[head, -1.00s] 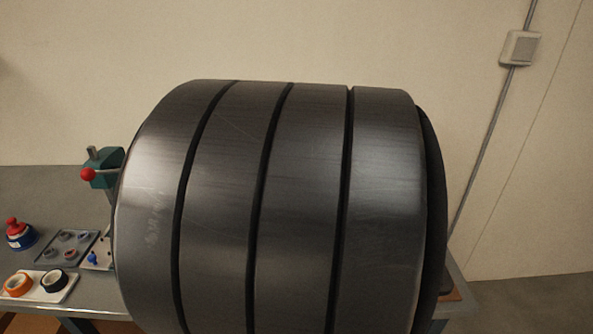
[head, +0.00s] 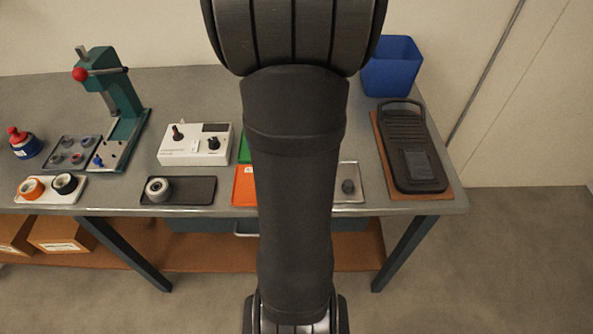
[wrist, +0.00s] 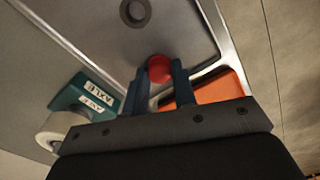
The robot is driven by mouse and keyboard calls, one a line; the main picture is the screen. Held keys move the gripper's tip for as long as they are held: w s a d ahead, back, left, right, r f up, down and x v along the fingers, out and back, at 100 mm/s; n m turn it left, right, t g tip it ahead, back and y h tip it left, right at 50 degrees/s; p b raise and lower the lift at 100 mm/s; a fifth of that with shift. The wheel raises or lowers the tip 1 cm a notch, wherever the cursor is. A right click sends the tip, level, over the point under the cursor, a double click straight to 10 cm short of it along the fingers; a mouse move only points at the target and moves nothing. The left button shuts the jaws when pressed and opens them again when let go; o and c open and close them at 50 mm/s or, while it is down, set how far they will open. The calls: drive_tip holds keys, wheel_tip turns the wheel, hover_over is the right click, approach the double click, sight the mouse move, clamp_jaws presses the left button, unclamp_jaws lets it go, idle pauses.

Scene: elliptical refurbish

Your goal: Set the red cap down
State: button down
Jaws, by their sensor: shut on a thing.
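The red cap (wrist: 159,69) is between the fingertips of my gripper (wrist: 159,76) in the wrist view. The two dark blue-grey fingers are shut on it. Beyond it is a grey tray (wrist: 95,30) with a pale raised rim. A dark grey ring-shaped part (wrist: 134,12) lies on that tray. I cannot tell whether the cap touches the tray or hangs above it. In the head view my arm hides the gripper and the cap. A grey tray (head: 350,196) with a round grey part (head: 348,187) shows just right of my arm there.
An orange tray (wrist: 212,88) lies right of the fingers in the wrist view. A teal block labelled AXLE (wrist: 88,98) and a white roll (wrist: 62,126) are at left. In the head view, a blue bin (head: 391,68), white control box (head: 194,146) and green press (head: 118,90) stand around.

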drive_tip(key=shift+f, duration=0.15)
drive_tip(key=c, duration=1.2)
unclamp_jaws()
wheel_tip(320, 180, up, 12)
drive_tip(key=shift+r, duration=0.15)
